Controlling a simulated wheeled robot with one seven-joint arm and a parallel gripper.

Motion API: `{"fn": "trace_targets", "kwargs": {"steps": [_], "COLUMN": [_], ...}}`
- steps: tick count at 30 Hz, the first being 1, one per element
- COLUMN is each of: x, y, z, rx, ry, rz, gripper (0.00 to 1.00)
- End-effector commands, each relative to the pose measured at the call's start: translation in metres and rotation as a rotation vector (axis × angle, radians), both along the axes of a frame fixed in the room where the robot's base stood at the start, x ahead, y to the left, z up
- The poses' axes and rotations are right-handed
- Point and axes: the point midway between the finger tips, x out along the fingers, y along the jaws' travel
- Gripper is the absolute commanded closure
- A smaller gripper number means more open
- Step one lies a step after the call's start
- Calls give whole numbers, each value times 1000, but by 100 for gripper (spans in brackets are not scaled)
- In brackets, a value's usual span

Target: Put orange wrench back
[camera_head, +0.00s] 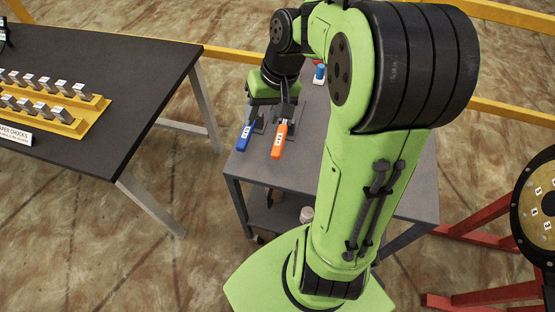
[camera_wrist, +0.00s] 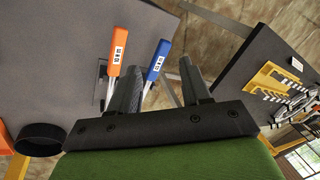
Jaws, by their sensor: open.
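The orange wrench (camera_head: 279,143) is on the grey table (camera_head: 395,190), its handle pointing toward the near edge. The blue wrench (camera_head: 244,138) lies to its left, roughly parallel. My gripper (camera_head: 275,108) is over their far ends, which the gripper and arm partly hide. In the wrist view my gripper (camera_wrist: 160,68) is open with its two dark fingers apart. There the orange wrench (camera_wrist: 117,52) lies just left of the left finger, and the blue wrench (camera_wrist: 157,61) shows in the gap between the fingers. Neither is visibly gripped.
A black table (camera_head: 110,60) at left carries yellow racks (camera_head: 72,126) of metal chocks. A blue-topped item (camera_head: 320,73) stands farther back on the grey table. A pale container (camera_head: 307,214) is on its lower shelf. A round flange (camera_head: 540,200) on a red frame stands at right.

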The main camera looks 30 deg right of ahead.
Motion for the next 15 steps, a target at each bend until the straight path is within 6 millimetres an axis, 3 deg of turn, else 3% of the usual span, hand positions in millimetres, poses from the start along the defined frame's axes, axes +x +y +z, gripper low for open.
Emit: {"fn": "trace_targets", "kwargs": {"steps": [1,3,6,10,15], "x": [-18,-46,-90,-135,-156], "y": [22,43,62,68,67], "z": [17,35,52,57,54], "rx": [-84,-178,-269,-311,-315], "ry": [-32,-83,-177,-287,-341], "rz": [42,81,125,163,179], "gripper": [52,52,52,52,52]}}
